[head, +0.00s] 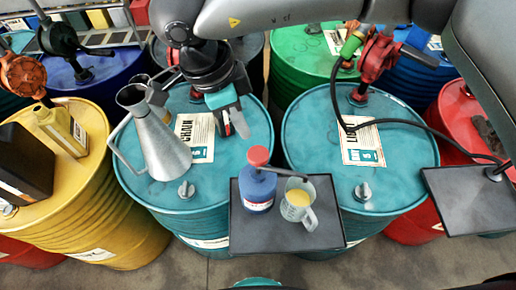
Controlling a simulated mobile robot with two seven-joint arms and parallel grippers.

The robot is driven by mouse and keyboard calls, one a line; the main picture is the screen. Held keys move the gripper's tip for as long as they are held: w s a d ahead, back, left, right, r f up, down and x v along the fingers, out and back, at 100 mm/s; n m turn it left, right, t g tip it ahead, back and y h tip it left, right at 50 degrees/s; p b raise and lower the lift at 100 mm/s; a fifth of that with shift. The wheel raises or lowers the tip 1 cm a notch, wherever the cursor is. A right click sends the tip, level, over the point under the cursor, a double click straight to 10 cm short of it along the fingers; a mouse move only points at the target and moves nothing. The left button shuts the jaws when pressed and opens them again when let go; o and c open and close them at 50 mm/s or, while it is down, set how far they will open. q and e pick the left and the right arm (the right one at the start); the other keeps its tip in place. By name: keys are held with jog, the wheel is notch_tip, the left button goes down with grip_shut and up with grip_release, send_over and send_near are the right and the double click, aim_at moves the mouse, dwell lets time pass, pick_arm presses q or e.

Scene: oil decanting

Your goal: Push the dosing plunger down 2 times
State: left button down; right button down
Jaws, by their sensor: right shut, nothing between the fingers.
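The dosing plunger (259,156) is a red knob on top of a blue bottle (257,190). The bottle stands upright on a dark tray (270,238) in front of the two teal drums. Its dark spout (283,180) points right, over a clear measuring jug (298,205) holding yellow liquid. My right gripper (238,130) is shut and empty, above the left teal drum. It is up and slightly left of the plunger in the picture and appears apart from it. My left gripper is not in view.
A grey metal can (160,145) stands left of my right gripper on the left teal drum (240,165). A red hand pump (375,58) with a black hose stands on the right teal drum (310,150). A second dark tray (470,205) is at the right.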

aim_at(256, 154)
jog(key=shift+f, duration=0.1)
jog(key=shift+b+x, duration=1.15)
jog(key=shift+x, duration=2.25)
jog(key=shift+a, duration=0.1)
